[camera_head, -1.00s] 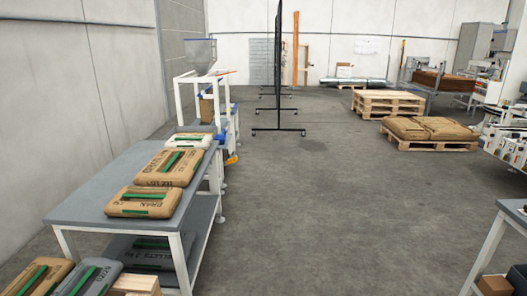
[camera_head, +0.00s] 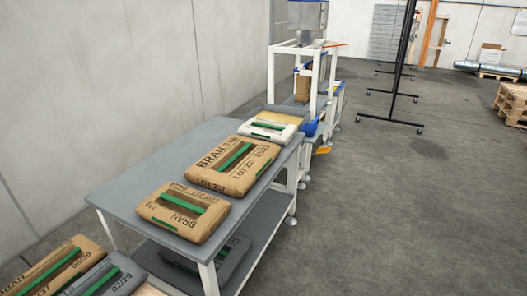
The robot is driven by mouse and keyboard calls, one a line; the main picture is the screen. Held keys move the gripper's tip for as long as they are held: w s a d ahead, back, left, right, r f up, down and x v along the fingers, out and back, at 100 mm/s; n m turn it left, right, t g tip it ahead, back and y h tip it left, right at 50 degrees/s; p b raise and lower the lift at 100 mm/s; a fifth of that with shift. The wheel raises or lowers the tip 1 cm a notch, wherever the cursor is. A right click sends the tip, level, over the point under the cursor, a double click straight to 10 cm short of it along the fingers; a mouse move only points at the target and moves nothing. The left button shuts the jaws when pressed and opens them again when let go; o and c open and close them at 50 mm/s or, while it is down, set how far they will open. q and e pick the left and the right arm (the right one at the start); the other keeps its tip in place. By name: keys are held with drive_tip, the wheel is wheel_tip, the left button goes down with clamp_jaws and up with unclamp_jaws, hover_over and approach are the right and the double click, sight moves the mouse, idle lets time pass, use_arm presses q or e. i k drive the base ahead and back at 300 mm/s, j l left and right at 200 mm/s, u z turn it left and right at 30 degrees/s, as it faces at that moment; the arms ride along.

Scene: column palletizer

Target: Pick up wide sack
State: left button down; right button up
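Three sacks lie flat on the grey table (camera_head: 140,180). The largest and widest is a brown BRAN sack (camera_head: 216,177) with a green stripe, in the middle. A white sack (camera_head: 267,134) with a green stripe lies at the far end. More sacks show at the bottom left: a brown one (camera_head: 44,277) and a grey one (camera_head: 92,289), both cut by the picture's edge. Neither of my grippers is in view.
A grey sack (camera_head: 225,262) lies on the table's lower shelf. A white-framed stand with a hopper (camera_head: 306,20) stands beyond the table. Black screen frames (camera_head: 402,70) stand farther back. Pallets (camera_head: 513,101) are at the right edge. The floor right of the table is clear.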

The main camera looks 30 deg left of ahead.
sight(236, 161)
drive_tip(key=i+u, duration=0.2)
drive_tip(key=i, duration=0.2)
drive_tip(key=i+l+u, duration=0.15)
drive_tip(key=i, duration=0.2)
drive_tip(key=i+l+u, duration=0.2)
drive_tip(key=i, duration=0.15)
